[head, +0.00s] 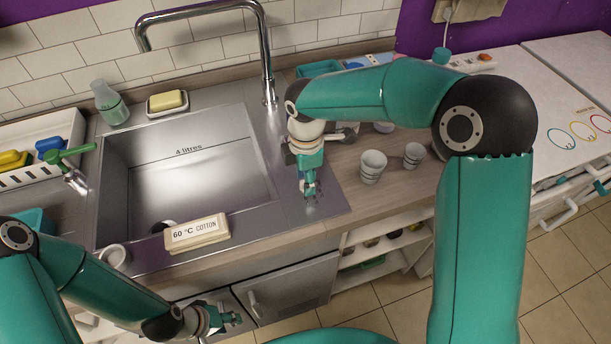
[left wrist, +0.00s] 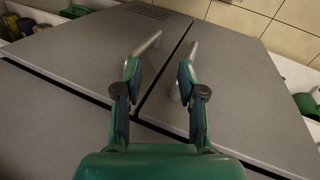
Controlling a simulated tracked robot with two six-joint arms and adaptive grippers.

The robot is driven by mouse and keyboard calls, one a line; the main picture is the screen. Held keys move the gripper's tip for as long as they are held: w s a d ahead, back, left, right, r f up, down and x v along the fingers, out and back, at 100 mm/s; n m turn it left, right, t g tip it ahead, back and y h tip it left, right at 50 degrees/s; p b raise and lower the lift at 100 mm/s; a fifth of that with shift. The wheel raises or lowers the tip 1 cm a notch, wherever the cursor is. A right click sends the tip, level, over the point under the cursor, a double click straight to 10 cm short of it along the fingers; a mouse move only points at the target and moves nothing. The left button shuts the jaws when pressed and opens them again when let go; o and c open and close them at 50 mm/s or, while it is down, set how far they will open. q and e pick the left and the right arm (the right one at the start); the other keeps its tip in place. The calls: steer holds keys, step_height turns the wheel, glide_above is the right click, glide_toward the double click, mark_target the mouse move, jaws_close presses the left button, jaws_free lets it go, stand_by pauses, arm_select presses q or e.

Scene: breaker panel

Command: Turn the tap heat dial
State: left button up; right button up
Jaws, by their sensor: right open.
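The tall chrome tap (head: 266,60) arches over the back of the steel sink. I cannot pick out its heat dial for certain. A small metal part (head: 347,133) shows just right of my right wrist, partly hidden by it, and I cannot tell what it is. My right gripper (head: 309,190) points down, open and empty, over the steel deck right of the basin, in front of the tap's base. My left gripper (head: 222,318) is low in front of the cabinet doors. In the left wrist view it (left wrist: 158,88) is open and empty, facing the doors and their handles.
A block marked "60 °C COTTON" (head: 196,233) lies on the sink's front edge. White cups (head: 372,166) stand on the counter right of my right gripper. Cabinet handles (head: 254,304) stick out below.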

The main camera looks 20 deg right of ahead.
steer(key=shift+c, duration=0.2)
jaws_close()
steer(key=shift+m, duration=0.4)
steer(key=m+b, duration=0.1)
steer(key=m, duration=0.1)
steer(key=shift+w+m, duration=0.15)
steer(key=shift+m, duration=0.15)
steer(key=m+b, duration=0.1)
steer(key=m, duration=0.3)
steer(key=shift+w+d+m+b, duration=0.1)
steer(key=shift+m+b, duration=0.2)
steer(key=m+b, duration=0.1)
steer(key=m, duration=0.3)
steer(key=shift+w+d+r+m+b, duration=0.1)
steer(key=shift+m+b, duration=0.1)
steer(key=shift+m, duration=0.7)
steer(key=shift+d+m+b, duration=0.1)
steer(key=shift+m+b, duration=0.1)
steer(key=shift+m, duration=0.7)
